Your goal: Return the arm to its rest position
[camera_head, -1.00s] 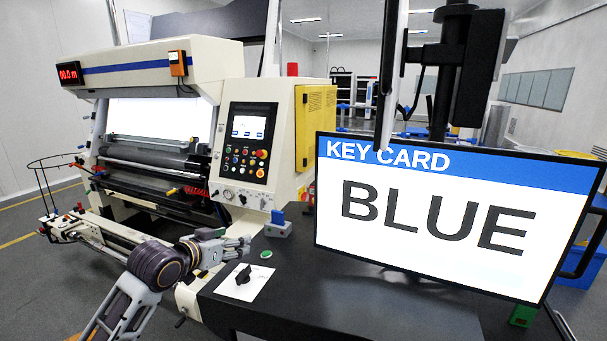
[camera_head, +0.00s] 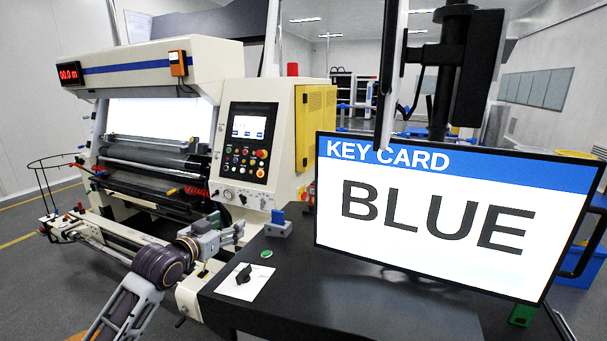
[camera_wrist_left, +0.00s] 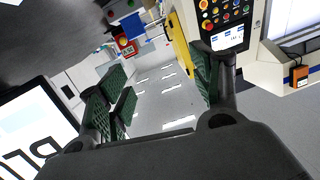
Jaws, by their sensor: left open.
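My left gripper (camera_head: 232,234) is in the head view, at the left edge of the dark desk, in front of the machine's lower frame. In the left wrist view its two green-padded fingers (camera_wrist_left: 160,95) stand wide apart with nothing between them. My left arm comes up from the bottom left of the head view. My right gripper is in neither view.
The dark desk (camera_head: 285,300) carries a black rotary knob on a white plate (camera_head: 243,281), a green button (camera_head: 266,254) and a blue-topped block (camera_head: 278,226). A monitor (camera_head: 430,225) reading "KEY CARD BLUE" stands on the right. The machine's control panel (camera_head: 248,143) is behind.

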